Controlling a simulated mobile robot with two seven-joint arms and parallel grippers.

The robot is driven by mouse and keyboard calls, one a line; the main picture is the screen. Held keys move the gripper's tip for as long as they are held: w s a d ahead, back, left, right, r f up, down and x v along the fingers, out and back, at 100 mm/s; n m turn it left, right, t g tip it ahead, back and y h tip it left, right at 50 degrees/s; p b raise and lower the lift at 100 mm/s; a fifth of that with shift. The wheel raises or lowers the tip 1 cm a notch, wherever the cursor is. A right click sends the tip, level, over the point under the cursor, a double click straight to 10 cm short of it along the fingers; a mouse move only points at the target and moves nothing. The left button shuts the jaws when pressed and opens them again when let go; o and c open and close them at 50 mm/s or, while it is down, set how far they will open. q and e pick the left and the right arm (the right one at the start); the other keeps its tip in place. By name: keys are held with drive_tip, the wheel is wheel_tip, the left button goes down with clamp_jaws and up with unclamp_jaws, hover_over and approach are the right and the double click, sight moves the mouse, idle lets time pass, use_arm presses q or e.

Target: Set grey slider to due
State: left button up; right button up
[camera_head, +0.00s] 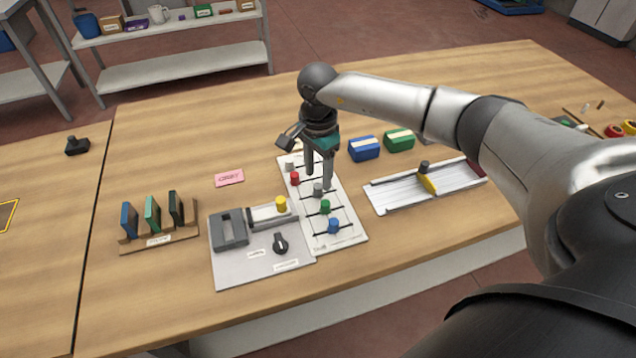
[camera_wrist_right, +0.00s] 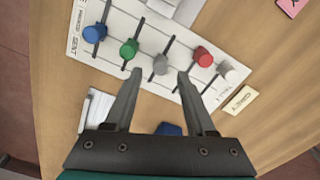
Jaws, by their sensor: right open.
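The slider board (camera_head: 347,237) is a white panel with several coloured knobs on dark parallel slots. The grey slider (camera_head: 318,190) is the middle knob, between the red and green ones; it also shows in the wrist view (camera_wrist_right: 160,65). A paler, whitish knob (camera_wrist_right: 226,70) sits at the end beyond the red one. My right gripper (camera_head: 319,181) points down over the board. In the wrist view its open fingers (camera_wrist_right: 160,74) stand either side of the grey knob's line; I cannot tell whether they touch it. Board lettering is too small to read surely. My left gripper is not in view.
Left of the board is a grey panel (camera_head: 232,268) with a yellow knob (camera_head: 281,204) and a black dial (camera_head: 281,243). A rail with a yellow slide (camera_head: 428,184) lies to the right. Blue (camera_head: 364,148) and green (camera_head: 399,140) blocks stand behind. The front table strip is clear.

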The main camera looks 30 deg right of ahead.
sight(318, 185)
drive_tip(key=shift+f, duration=1.85)
clamp_jaws()
